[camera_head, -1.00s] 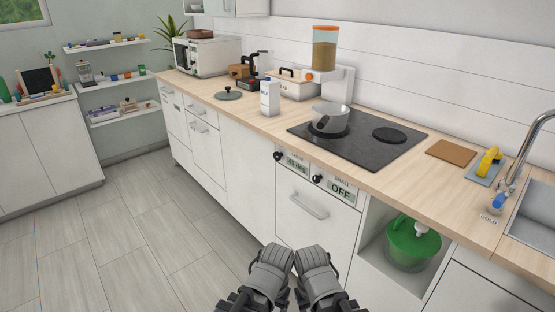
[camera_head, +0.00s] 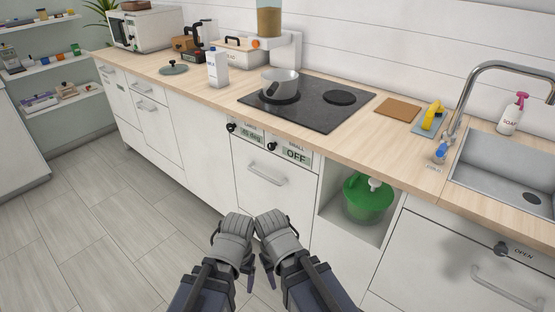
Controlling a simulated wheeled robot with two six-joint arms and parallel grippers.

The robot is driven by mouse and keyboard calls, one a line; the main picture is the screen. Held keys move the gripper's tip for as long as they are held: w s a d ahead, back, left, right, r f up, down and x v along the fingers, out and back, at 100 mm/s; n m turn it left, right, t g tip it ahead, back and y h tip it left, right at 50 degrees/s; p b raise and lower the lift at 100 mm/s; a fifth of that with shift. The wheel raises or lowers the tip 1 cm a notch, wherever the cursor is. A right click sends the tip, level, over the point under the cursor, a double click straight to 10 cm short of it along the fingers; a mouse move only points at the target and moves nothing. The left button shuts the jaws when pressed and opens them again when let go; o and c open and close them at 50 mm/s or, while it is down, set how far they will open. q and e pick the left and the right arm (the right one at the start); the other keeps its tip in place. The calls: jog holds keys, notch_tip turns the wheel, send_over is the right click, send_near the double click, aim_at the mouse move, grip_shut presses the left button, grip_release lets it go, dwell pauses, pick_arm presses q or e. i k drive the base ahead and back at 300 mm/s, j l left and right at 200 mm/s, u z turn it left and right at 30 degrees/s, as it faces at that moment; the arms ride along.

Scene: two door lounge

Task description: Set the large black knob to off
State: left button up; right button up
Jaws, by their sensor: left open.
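The large black knob (camera_head: 232,127) is on the cabinet front below the hob, at the left of the control strip. The label beside it (camera_head: 250,135) reads a degree setting, apparently 45 deg, not OFF. A second black knob (camera_head: 272,146), labelled SMALL, has a display reading OFF (camera_head: 296,155). My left gripper (camera_head: 235,236) is low in front of the cabinet, below the knobs and apart from them; it is open and empty. My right gripper (camera_head: 277,234) is close beside it, also clear of the knobs; its fingers are too hidden to judge.
A grey pot (camera_head: 281,84) stands on the black hob (camera_head: 325,112). A drawer handle (camera_head: 266,175) sticks out below the knobs. A green container (camera_head: 368,199) sits in the open niche to the right. The floor (camera_head: 110,225) at left is clear.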

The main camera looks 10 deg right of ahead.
aim_at(231, 127)
jog(key=i+l+u, duration=0.15)
jog(key=i, duration=0.4)
jog(key=i+l+u, duration=0.15)
jog(key=i, duration=0.45)
